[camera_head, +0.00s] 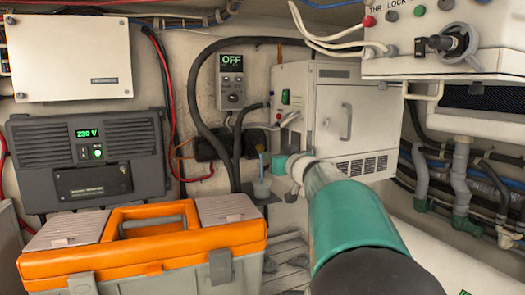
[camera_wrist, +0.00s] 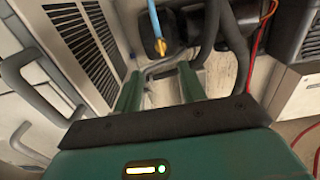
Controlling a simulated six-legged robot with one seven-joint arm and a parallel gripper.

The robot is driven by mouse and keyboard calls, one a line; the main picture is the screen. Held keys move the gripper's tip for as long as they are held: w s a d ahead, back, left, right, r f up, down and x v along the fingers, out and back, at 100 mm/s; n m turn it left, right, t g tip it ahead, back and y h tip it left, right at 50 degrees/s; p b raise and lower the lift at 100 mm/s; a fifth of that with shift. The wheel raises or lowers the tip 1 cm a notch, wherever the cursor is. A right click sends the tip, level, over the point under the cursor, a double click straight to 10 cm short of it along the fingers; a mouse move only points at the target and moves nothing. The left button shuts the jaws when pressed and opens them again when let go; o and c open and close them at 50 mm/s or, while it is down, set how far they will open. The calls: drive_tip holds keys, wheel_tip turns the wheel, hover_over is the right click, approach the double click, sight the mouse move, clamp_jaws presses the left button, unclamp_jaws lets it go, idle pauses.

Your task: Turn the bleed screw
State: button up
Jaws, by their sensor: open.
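My gripper (camera_wrist: 159,71) is open, with its two green fingers apart and nothing seen between them in the wrist view. A small brass-yellow fitting (camera_wrist: 160,46) at the end of a light blue tube (camera_wrist: 155,18) lies just beyond the fingertips. I cannot tell for sure whether this fitting is the bleed screw. In the head view my gripper (camera_head: 271,163) is beside the lower left of the white boxy unit (camera_head: 345,125). My arm and wrist hide part of that area, and no screw can be made out there.
An orange-lidded toolbox (camera_head: 185,235) stands at the front left. A grey panel reading 230 V (camera_head: 88,155) is behind it. Dark hoses (camera_head: 190,85) run down the wall near my gripper. A control box (camera_head: 440,40) overhangs at upper right, with pipes (camera_head: 460,180) below.

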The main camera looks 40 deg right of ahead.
sight(262, 149)
drive_tip(key=x, duration=0.8)
drive_tip(key=shift+w, duration=0.25)
drive_tip(key=shift+f, duration=0.1)
clamp_jaws()
